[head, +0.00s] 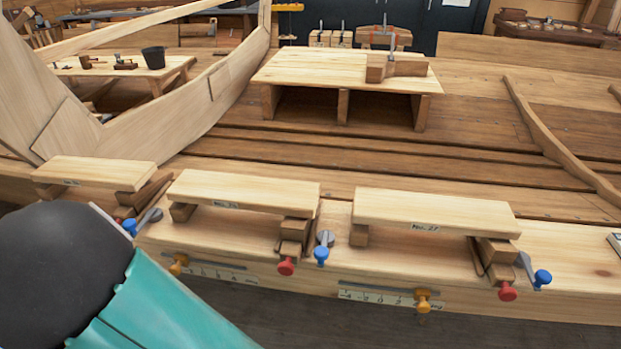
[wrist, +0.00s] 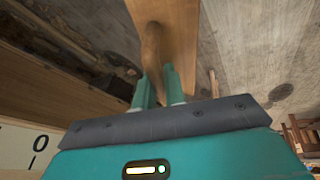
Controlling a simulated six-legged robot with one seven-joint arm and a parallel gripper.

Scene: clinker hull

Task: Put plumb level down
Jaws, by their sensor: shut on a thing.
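My gripper (wrist: 159,80) shows in the wrist view, its two teal fingers shut on a brown wooden thing. In the head view my black and teal arm fills the lower left, and the gripper and the held thing are out of sight.
Along the hull's front plank stand several raised boards, including a left (head: 95,172), a middle (head: 243,191) and a right one (head: 435,212), with coloured knobs beside them. A low wooden table (head: 330,72) behind carries a clamped block (head: 398,67). A curved rib (head: 550,135) lies right.

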